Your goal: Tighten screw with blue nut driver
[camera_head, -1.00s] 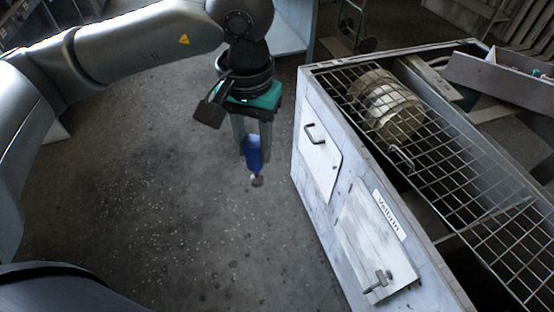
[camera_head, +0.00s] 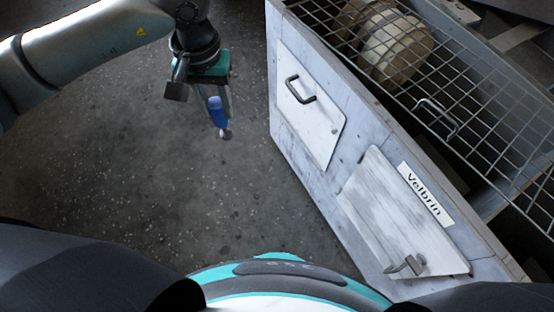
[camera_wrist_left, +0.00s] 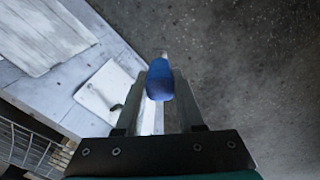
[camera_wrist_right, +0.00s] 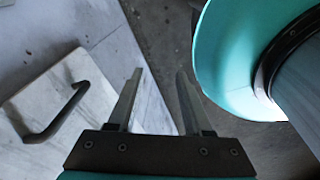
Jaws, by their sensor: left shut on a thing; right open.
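The blue nut driver (camera_head: 216,112) is held by my left gripper (camera_head: 215,100), left of the housing and apart from it. The driver's pale tip points down in the head view. In the left wrist view the blue handle (camera_wrist_left: 159,82) sits between the two fingers, shaft pointing away. My right gripper (camera_wrist_right: 158,92) is open and empty in the right wrist view. It faces a white panel with a dark handle (camera_wrist_right: 55,115). The right gripper is not seen in the head view. I cannot make out the screw clearly in any view.
The grey housing (camera_head: 290,150) fills the right side. Floor at left is clear.

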